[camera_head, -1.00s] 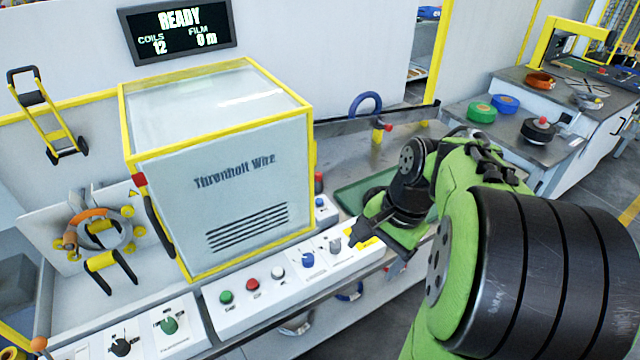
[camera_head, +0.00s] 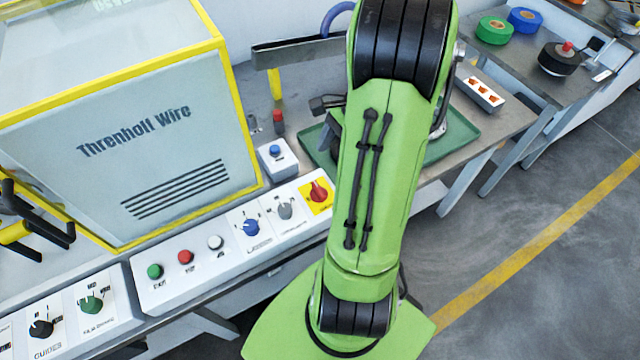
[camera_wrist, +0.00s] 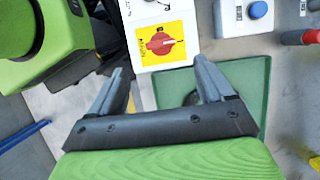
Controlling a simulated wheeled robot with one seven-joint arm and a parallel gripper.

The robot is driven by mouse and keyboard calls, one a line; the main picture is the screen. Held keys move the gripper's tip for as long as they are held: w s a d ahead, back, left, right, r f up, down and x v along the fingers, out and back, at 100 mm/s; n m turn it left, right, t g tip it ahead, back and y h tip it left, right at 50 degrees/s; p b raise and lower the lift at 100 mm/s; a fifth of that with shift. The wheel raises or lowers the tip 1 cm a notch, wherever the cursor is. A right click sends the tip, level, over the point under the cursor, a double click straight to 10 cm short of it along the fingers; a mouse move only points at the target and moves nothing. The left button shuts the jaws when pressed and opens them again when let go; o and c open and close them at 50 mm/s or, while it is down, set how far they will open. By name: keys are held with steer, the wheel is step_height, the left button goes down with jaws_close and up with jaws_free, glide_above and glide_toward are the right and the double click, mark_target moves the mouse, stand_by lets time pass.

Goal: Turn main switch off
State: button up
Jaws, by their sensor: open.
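The main switch is a red rotary knob (camera_head: 318,191) on a yellow plate at the right end of the white control panel (camera_head: 190,268). It also shows in the wrist view as a red knob (camera_wrist: 160,43) on yellow, just beyond and between my fingertips. My gripper (camera_wrist: 162,72) is open and empty, its two grey fingers apart and not touching the knob. In the head view my green arm stands right of the switch and hides my gripper. The small lettering on the plate is too blurred to read.
Left of the switch on the panel are a grey knob (camera_head: 285,210), a blue knob (camera_head: 251,227) and several push buttons. A white box with a blue button (camera_head: 275,152) stands behind. A green tray (camera_head: 462,142) lies on the bench. The yellow-framed machine (camera_head: 130,130) stands at left.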

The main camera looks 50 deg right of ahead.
mark_target(319, 188)
steer(key=b+x, duration=0.3)
steer(key=x, duration=0.6)
steer(key=shift+w+f, duration=0.1)
steer(key=shift+f, duration=0.2)
steer(key=shift+c, duration=0.3)
steer(key=c, duration=1)
